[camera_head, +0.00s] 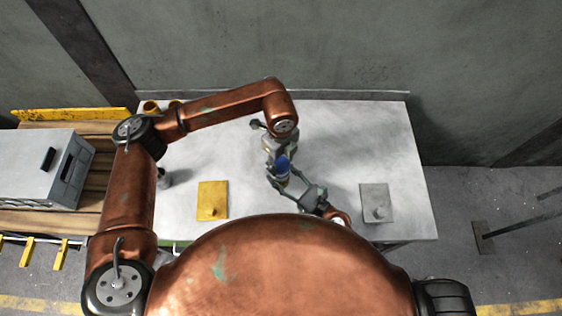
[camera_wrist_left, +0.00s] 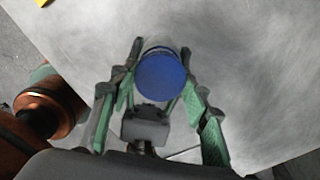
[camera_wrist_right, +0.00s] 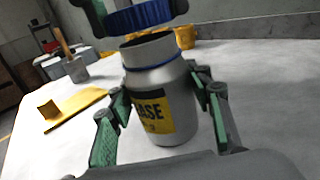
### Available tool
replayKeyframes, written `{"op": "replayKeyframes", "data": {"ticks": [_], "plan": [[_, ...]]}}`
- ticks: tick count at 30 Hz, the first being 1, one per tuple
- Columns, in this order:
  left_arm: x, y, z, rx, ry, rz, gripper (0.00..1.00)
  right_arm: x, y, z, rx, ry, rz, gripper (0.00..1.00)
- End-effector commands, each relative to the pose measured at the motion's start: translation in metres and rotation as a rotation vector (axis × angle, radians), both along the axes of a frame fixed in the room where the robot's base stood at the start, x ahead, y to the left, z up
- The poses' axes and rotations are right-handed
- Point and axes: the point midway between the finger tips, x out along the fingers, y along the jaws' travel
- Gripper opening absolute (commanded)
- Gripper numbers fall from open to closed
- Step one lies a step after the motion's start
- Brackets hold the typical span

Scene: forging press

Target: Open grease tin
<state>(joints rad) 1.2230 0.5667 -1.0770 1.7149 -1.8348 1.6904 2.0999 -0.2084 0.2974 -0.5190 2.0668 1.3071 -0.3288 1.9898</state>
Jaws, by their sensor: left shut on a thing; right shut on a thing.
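The grease tin (camera_wrist_right: 160,98) is a silver can with a yellow label and a blue ring below its neck, standing a little tilted in the right wrist view. Its dark mouth shows uncovered. My right gripper (camera_wrist_right: 162,90) is shut around the tin's body. The blue lid (camera_wrist_right: 145,17) is above the mouth with a visible gap between them. My left gripper (camera_wrist_left: 160,55) is shut on the lid, whose blue face shows in the left wrist view (camera_wrist_left: 160,77). In the head view the lid (camera_head: 282,164) shows between both grippers; the tin is mostly hidden there.
The grey table (camera_head: 330,130) is largely clear around the grippers. A yellow plate (camera_head: 213,200) lies at left, a grey plate (camera_head: 377,203) at right. Yellow cups (camera_head: 151,107) stand at the back left. A grey pot (camera_wrist_right: 75,70) holds a handled tool. A grey box (camera_head: 35,165) sits left.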

Motion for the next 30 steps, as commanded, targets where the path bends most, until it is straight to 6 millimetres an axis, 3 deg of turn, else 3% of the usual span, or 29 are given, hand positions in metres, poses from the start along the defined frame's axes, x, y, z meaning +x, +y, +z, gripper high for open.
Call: {"op": "replayKeyframes", "data": {"ticks": [7, 16, 23, 24, 30], "plan": [[0.001, 0.0, 0.005, -0.001, -0.002, 0.0, 0.14, -0.001, 0.0, -0.001, -0.001, 0.002, 0.001, 0.0], [0.0, 0.0, 0.038, 0.0, -0.001, 0.0, 0.14, -0.001, 0.0, -0.001, -0.001, 0.002, 0.001, 0.0], [0.0, 0.0, 0.04, 0.001, 0.001, 0.0, 0.14, -0.001, 0.0, -0.001, -0.001, 0.002, 0.001, 0.0], [0.0, 0.0, 0.04, 0.001, 0.001, 0.0, 0.14, -0.001, 0.0, -0.001, -0.001, 0.002, 0.001, 0.49], [0.0, 0.0, 0.04, 0.0, 0.0, 0.0, 0.14, 0.0, 0.0, -0.001, -0.001, 0.001, 0.001, 0.63]]}}
